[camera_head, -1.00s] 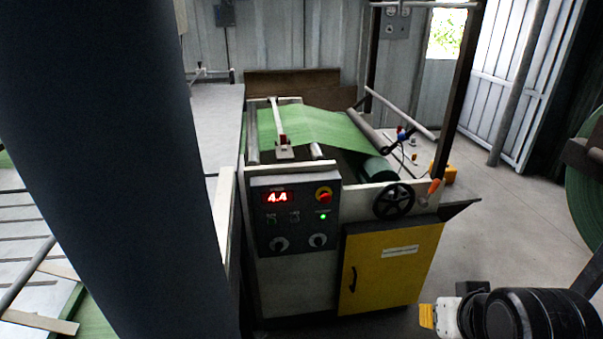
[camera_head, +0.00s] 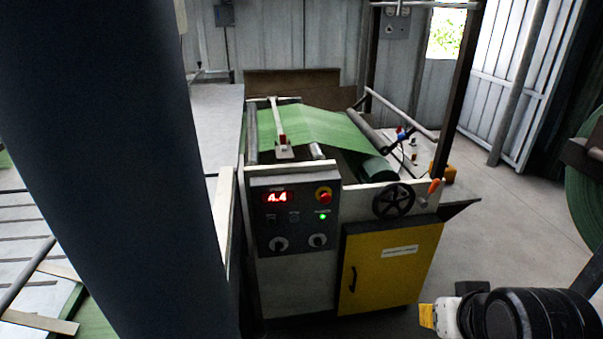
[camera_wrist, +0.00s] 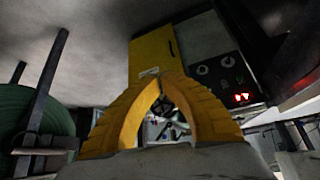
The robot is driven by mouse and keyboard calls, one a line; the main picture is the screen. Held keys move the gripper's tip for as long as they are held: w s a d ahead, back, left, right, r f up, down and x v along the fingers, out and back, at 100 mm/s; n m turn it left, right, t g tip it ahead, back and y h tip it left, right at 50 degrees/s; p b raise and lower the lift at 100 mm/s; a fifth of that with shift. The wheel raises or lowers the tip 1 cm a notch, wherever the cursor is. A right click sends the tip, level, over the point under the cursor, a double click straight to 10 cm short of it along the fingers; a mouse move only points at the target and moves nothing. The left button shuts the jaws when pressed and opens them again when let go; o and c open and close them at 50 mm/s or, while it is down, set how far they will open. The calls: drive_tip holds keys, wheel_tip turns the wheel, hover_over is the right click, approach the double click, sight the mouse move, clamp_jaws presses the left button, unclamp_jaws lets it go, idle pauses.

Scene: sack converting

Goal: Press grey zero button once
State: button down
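The dark control panel (camera_head: 296,240) is on the front of the machine in the head view. Its red display (camera_head: 277,197) reads 4.4. Two small buttons sit below the display, a left one (camera_head: 272,219) and a right one (camera_head: 294,217); they are too small to tell which is the grey zero button. The panel also shows rotated in the wrist view (camera_wrist: 213,82), with the lit display (camera_wrist: 241,97). My gripper (camera_head: 427,316) is at the lower right, apart from the panel. In the wrist view its yellow fingers (camera_wrist: 162,84) meet at the tips, with nothing between them.
A red stop button (camera_head: 323,194), green lamp (camera_head: 323,216) and two knobs (camera_head: 279,244) share the panel. A yellow cabinet door (camera_head: 390,268) and a black handwheel (camera_head: 393,201) are to the right. A green roll (camera_head: 585,180) stands at the far right.

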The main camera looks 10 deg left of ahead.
sight(295, 220)
idle(0.6)
drive_tip(key=w+a+f+n+t+y, duration=0.15)
drive_tip(key=w+a, duration=0.25)
drive_tip(key=w, duration=0.4)
drive_tip(key=w+a+n, duration=0.2)
drive_tip(key=w+a, duration=0.2)
drive_tip(key=w, duration=0.3)
drive_tip(key=w+a+n+y, duration=0.15)
drive_tip(key=w+a, duration=0.25)
drive_tip(key=w, duration=0.4)
drive_tip(key=w+a+f+n+y, duration=0.1)
drive_tip(key=w+a+f, duration=0.4)
drive_tip(key=f, duration=0.5)
drive_tip(key=w+a+f+n+t+y, duration=0.1)
drive_tip(key=w+a+f+n, duration=0.3)
drive_tip(key=a+f, duration=0.5)
drive_tip(key=shift+w+a+f, duration=0.35)
drive_tip(key=shift+w+a, duration=0.3)
drive_tip(key=shift+w, duration=0.35)
drive_tip(key=shift+w, duration=0.1)
drive_tip(key=shift+w+a, duration=0.35)
drive_tip(key=shift+w, duration=1.05)
drive_tip(key=shift+w+a, duration=0.35)
drive_tip(key=shift+w, duration=1.05)
drive_tip(key=shift+w+a, duration=0.35)
drive_tip(key=shift+w, duration=1.05)
